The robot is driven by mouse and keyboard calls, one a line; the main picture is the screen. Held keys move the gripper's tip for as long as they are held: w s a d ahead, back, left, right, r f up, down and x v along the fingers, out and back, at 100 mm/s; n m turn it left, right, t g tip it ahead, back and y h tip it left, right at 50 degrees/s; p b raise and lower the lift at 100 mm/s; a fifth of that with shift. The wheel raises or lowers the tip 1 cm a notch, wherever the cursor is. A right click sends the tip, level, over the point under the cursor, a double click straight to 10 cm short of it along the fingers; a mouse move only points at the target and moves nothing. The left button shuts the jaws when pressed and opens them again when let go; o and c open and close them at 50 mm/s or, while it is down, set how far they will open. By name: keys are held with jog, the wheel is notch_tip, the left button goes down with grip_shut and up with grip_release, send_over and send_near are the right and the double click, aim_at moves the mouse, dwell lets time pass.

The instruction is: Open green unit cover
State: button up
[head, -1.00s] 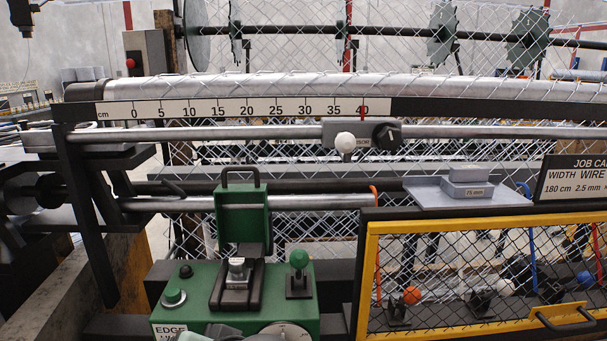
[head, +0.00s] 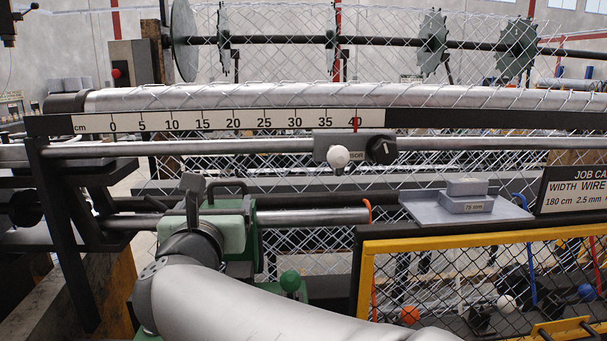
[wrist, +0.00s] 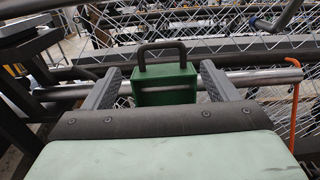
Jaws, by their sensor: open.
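The green cover (wrist: 166,90) stands upright at the back of the green unit, with its black loop handle (wrist: 161,48) on top. In the head view the cover (head: 252,226) is mostly hidden behind my gripper (head: 210,190) and arm. My gripper (wrist: 161,82) is open, with one dark finger on each side of the cover in the wrist view. The handle shows between and beyond the fingers. I cannot tell whether either finger touches the cover.
A metal rod (head: 330,216) runs behind the cover. A yellow-framed mesh guard (head: 368,270) stands right of the unit, with a grey tray (head: 425,212) above it. A ruler bar (head: 270,121) and a slider with a white knob (head: 338,157) lie above.

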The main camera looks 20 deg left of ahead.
aim_at(226, 186)
jog(key=p+x, duration=0.3)
jog(key=x, duration=0.9)
